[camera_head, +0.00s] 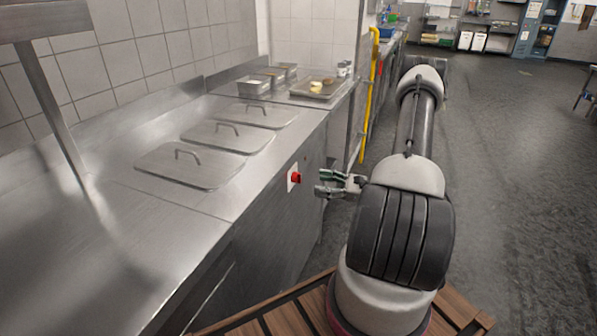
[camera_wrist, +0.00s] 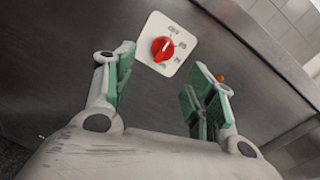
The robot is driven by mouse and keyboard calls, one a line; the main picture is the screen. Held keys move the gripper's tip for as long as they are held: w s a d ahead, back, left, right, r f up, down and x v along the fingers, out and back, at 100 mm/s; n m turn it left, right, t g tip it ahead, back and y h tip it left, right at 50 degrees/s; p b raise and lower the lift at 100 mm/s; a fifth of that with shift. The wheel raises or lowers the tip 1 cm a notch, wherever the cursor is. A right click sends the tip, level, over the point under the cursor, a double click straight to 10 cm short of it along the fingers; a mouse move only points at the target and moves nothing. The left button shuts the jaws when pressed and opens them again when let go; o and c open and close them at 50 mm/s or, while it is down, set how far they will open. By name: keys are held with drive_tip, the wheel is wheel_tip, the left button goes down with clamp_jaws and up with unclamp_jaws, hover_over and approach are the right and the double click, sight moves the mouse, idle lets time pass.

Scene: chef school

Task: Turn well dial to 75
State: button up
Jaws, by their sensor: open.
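The well dial is a red knob (camera_head: 296,178) on a white square plate, set in the steel front of the counter in the head view. It also shows in the wrist view (camera_wrist: 162,49), with small markings around it that are too blurred to read surely. My gripper (camera_head: 327,183) is just right of the dial in the head view, pointing toward the counter front. In the wrist view my gripper (camera_wrist: 160,88) is open, its green-padded fingers spread wide. The dial lies beyond and between the fingers, apart from both. Nothing is held.
The steel counter (camera_head: 190,115) carries several lidded wells (camera_head: 190,167). A tray (camera_head: 320,90) with food and small steel pans (camera_head: 254,87) stand at its far end. A yellow upright rail (camera_head: 370,95) is beyond the counter's end. The floor (camera_head: 500,180) at right is clear.

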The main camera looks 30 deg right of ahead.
sight(297, 178)
drive_tip(key=x, duration=0.7)
drive_tip(key=shift+w+a+r, duration=0.25)
drive_tip(key=shift+w+r, duration=0.05)
drive_tip(key=shift+r, duration=0.25)
drive_tip(key=shift+c, duration=0.3)
drive_tip(key=c, duration=1)
